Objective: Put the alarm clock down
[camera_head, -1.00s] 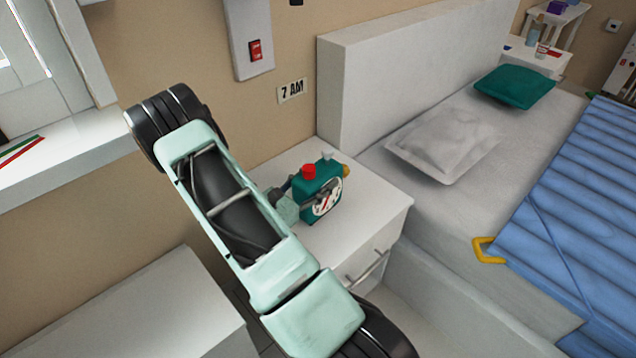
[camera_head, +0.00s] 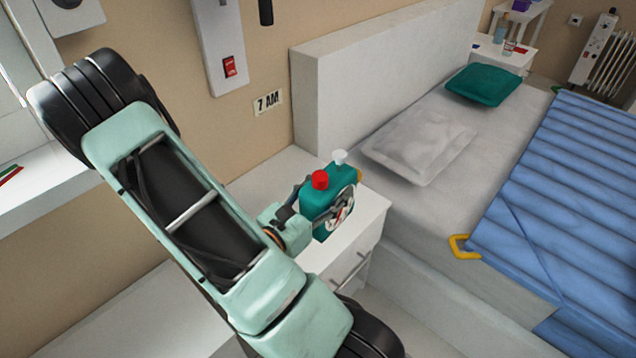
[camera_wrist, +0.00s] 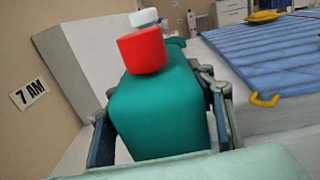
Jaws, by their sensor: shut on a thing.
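The alarm clock (camera_head: 318,203) is a teal box with a red button, a white knob on top and a white dial on its right-hand side. My gripper (camera_head: 322,212) is shut on it, and the clock looks upright over the white nightstand (camera_head: 372,212). I cannot tell whether its base touches the top, since its lower part is partly hidden. In the wrist view, the clock (camera_wrist: 160,110) fills the middle, with the fingers of my gripper (camera_wrist: 165,125) on both sides of it.
A bed (camera_head: 425,215) with a grey pillow (camera_head: 420,143), a teal pillow (camera_head: 485,85) and a blue cover (camera_head: 560,170) stands to the right. A "7 AM" sign (camera_head: 268,102) is on the wall behind. The nightstand's top behind the clock is clear.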

